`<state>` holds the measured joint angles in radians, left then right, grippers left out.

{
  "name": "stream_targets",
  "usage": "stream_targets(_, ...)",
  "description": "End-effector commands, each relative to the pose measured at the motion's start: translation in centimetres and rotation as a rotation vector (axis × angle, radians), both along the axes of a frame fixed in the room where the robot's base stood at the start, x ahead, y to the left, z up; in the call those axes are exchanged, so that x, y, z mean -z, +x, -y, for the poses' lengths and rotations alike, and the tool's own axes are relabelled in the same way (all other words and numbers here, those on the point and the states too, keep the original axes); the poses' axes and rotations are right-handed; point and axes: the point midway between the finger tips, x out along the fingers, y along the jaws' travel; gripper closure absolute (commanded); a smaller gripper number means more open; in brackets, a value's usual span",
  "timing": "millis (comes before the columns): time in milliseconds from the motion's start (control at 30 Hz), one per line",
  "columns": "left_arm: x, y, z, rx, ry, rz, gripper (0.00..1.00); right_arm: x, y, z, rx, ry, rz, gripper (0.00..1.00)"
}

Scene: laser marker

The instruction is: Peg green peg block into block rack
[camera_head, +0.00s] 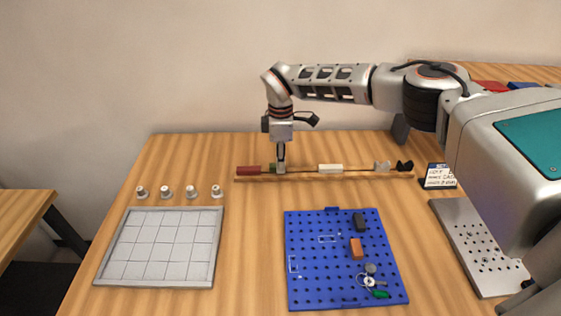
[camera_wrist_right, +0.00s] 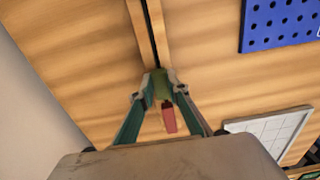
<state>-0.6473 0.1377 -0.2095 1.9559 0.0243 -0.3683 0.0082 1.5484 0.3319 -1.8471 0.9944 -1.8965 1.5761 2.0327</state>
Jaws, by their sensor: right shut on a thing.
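My right gripper (camera_head: 281,170) points down at the wooden rail (camera_head: 300,176) along the back of the table. It is shut on the green peg block (camera_head: 272,167), which sits just right of a red block (camera_head: 248,170) on the rail. In the right wrist view, the green block (camera_wrist_right: 161,84) shows between the fingertips (camera_wrist_right: 158,82), with the red block (camera_wrist_right: 168,117) beside it. The fingers partly hide the green block. A blue perforated board (camera_head: 310,250) lies nearer; it bears a black block (camera_head: 359,222) and an orange block (camera_head: 356,248). My left gripper is out of view.
A white block (camera_head: 330,168) and grey and black pieces stand farther right on the rail. A gridded grey tray (camera_head: 160,247) lies at front left, with several small knobs behind it. A perforated metal plate (camera_head: 480,248) lies right.

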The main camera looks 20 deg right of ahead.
Motion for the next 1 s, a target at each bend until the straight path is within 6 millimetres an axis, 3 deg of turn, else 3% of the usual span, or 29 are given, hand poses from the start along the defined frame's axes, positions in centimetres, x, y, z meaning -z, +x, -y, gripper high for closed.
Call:
stream_targets(700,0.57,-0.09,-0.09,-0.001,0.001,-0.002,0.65,1.03,0.00,-0.01,0.000,0.000,0.000,0.97)
stream_targets(733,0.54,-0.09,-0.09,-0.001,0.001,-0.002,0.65,0.99,0.01,-0.02,0.000,0.000,0.000,0.77)
stream_targets(800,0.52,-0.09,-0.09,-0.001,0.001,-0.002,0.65,0.96,0.01,-0.01,0.000,0.000,0.000,0.65)
stream_targets(1000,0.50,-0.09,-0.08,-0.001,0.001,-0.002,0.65,0.95,0.00,-0.01,0.000,0.000,0.000,0.65)
